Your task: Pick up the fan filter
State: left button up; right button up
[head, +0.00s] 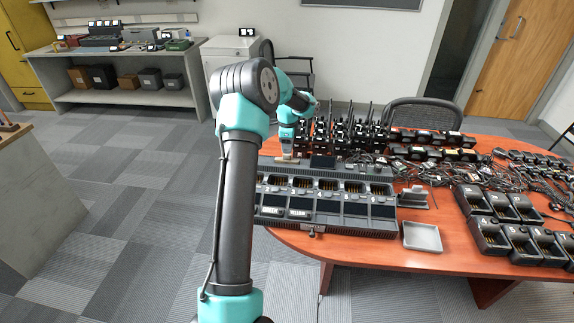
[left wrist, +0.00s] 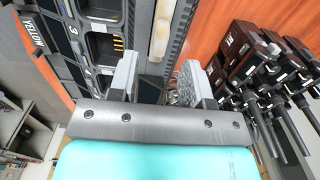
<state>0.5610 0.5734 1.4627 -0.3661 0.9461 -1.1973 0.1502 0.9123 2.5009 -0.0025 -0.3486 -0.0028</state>
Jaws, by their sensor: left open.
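A flat dark square (head: 322,161) lies on the table just behind the large charger; it may be the fan filter, but I cannot tell for sure. My left gripper (head: 287,157) is low over the back edge of the charger, to the left of that square. In the left wrist view the gripper (left wrist: 160,82) is open, its two grey fingers apart, with a dark patch (left wrist: 150,88) showing between them. I cannot tell whether that patch is the filter. My right gripper is in neither view.
The long multi-bay charger (head: 325,205) fills the table's front left. Upright radios (head: 345,135) with antennas stand close to the right of my left gripper. Cables (head: 455,175) tangle across the middle. A grey tray (head: 422,237) sits at the front edge; smaller chargers (head: 500,205) stand right.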

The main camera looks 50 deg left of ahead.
aim_at(287, 155)
pick_arm(q)
jog(key=shift+a+f, duration=0.1)
jog(key=shift+f, duration=2.5)
grip_shut()
